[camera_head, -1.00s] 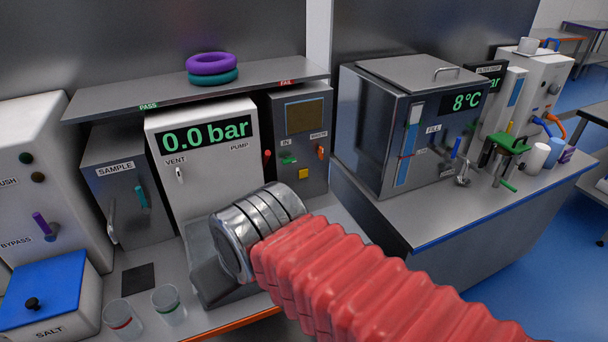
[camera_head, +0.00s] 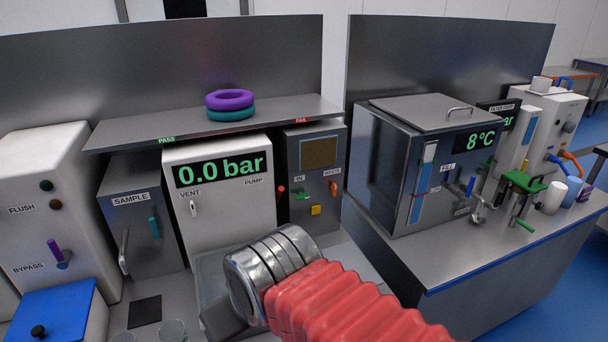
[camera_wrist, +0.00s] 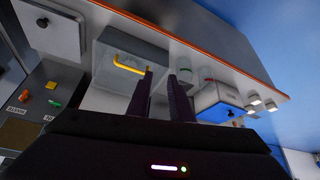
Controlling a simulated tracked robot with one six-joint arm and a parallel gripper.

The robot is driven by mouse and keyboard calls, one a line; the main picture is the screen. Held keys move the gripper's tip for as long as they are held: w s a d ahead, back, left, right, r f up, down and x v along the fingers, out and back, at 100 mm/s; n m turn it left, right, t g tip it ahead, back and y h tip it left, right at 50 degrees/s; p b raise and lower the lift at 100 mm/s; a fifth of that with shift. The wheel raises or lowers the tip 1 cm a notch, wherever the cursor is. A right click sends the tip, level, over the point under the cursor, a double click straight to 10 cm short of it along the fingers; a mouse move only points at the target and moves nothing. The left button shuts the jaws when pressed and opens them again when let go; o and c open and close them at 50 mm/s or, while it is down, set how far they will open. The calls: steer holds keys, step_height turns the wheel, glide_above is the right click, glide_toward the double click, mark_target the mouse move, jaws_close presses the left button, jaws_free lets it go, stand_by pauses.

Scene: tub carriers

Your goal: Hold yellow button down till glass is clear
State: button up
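The yellow button (camera_head: 316,210) is a small square low on the dark grey panel, below the IN and WASTE levers. The glass (camera_head: 318,153) is a window above it and looks cloudy brown. In the wrist view the button (camera_wrist: 51,85) lies at the left, with part of the brown glass (camera_wrist: 18,132) below it. My gripper (camera_wrist: 166,78) is open, its two dark fingers apart with nothing seen between them. It is well to the side of the button, not touching it. In the head view my red-sleeved arm reaches in below the panel, and the fingertips cannot be made out.
A green lever (camera_head: 300,193) and an orange lever (camera_head: 333,188) sit just above the button. The white 0.0 bar unit (camera_head: 225,208) stands to its left. A shelf (camera_head: 270,112) with two rings (camera_head: 230,100) hangs above. A blue-lidded box (camera_head: 55,308) stands front left.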

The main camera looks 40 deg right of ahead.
jaws_close()
stand_by(1.0)
